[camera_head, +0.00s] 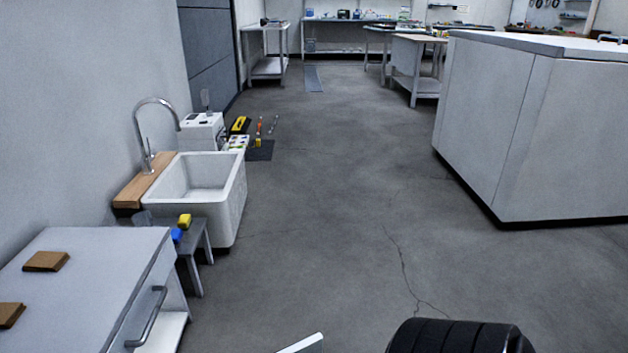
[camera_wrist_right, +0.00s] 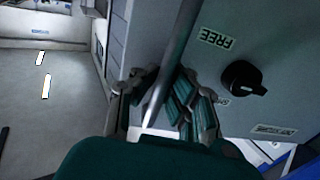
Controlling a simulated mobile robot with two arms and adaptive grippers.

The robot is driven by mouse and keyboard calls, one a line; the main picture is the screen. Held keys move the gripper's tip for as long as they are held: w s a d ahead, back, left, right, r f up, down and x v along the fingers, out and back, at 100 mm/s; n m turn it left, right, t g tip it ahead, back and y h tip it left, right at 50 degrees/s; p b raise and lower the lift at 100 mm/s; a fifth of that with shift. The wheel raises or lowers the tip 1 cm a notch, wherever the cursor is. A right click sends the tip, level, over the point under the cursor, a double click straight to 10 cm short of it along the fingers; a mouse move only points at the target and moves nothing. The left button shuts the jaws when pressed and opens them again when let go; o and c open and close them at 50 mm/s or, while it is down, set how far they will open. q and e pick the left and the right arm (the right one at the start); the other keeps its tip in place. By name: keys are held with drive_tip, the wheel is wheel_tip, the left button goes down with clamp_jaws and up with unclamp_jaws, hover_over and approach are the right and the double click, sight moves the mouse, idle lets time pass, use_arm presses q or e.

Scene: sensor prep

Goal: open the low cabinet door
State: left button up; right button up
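The low cabinet (camera_head: 75,262) is white and stands at the lower left of the head view. A grey bar handle (camera_head: 148,318) is on its front, which is seen at a steep angle. In the right wrist view a grey bar (camera_wrist_right: 182,50) runs in front of a grey panel (camera_wrist_right: 285,50) with a black knob (camera_wrist_right: 243,77) and a label reading FREE (camera_wrist_right: 217,39). My right gripper (camera_wrist_right: 158,108) is open, with its dark fingers on either side of the bar's lower end. Contact with the bar cannot be told. My left gripper is in neither view.
Two brown wood pieces (camera_head: 46,261) lie on the cabinet top. A white sink (camera_head: 205,205) and a low grey stool (camera_head: 192,240) stand beyond it. A large white block counter (camera_head: 490,125) is at the right. The floor between is clear.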

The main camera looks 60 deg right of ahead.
sight(307, 349)
drive_tip(key=o, duration=0.5)
wheel_tip(307, 349, up, 10)
drive_tip(key=shift+f, duration=0.1)
idle(0.4)
